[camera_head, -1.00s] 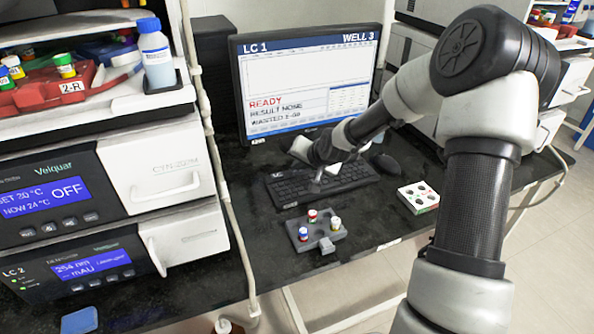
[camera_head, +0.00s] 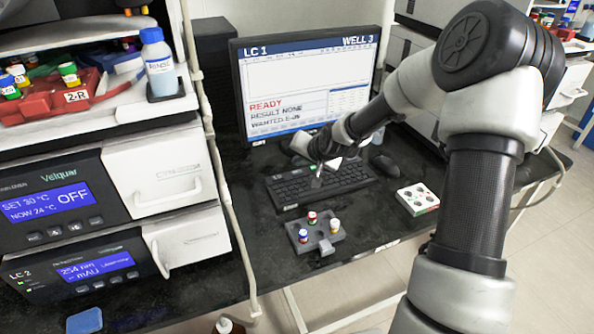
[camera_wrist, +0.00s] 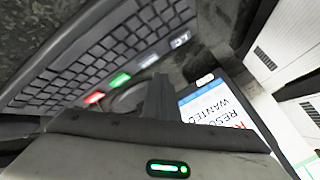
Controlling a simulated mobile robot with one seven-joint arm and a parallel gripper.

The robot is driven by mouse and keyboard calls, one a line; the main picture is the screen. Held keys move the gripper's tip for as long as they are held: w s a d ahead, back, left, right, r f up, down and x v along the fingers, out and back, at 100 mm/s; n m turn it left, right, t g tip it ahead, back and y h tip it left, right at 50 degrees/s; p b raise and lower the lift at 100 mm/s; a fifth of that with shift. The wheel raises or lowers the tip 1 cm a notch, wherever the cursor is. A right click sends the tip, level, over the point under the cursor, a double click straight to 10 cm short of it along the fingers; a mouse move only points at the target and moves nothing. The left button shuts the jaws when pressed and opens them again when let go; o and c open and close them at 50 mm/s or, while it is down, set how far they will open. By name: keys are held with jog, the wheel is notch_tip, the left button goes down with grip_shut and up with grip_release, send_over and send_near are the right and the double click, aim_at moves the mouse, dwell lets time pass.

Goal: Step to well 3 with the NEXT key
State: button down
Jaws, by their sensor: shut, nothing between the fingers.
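The black keyboard (camera_head: 345,178) lies on the dark bench in front of the monitor (camera_head: 300,75). The screen reads LC 1, WELL 3, READY and RESULT NONE. My gripper (camera_head: 316,180) is shut and empty over the left part of the keyboard; contact with a key cannot be told. In the wrist view my shut fingers (camera_wrist: 158,98) point near a row of coloured keys: a red key (camera_wrist: 95,98), a green key (camera_wrist: 120,80), a grey key (camera_wrist: 148,60) and a pale key (camera_wrist: 180,40). Their lettering is too small to read, so I cannot tell which is NEXT.
A grey vial rack (camera_head: 318,236) with capped vials stands in front of the keyboard. A white block with holes (camera_head: 417,198) is to the right, and a mouse (camera_head: 384,164) sits beside the keyboard. Stacked instruments (camera_head: 150,180) fill the left side.

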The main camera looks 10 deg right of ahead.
aim_at(299, 176)
notch_tip(299, 176, up, 4)
jog(key=shift+r+p, duration=0.1)
jog(key=shift+p, duration=1.15)
dwell(0.8)
jog(key=s+r+n+g+h, duration=0.15)
jog(key=s+r, duration=0.45)
jog(key=s, duration=0.7)
jog(key=s+r+n+g, duration=0.1)
jog(key=s+r+n, duration=0.1)
jog(key=s+r, duration=0.75)
jog(key=s+r+n+g+h, duration=0.15)
jog(key=s+r, duration=0.25)
jog(key=s, duration=1.1)
notch_tip(299, 176, up, 18)
jog(key=p, duration=1.7)
jog(key=shift+a+f+n+t+p, duration=0.15)
jog(key=shift+f+n+t+p, duration=0.15)
jog(key=shift+t+p, duration=0.1)
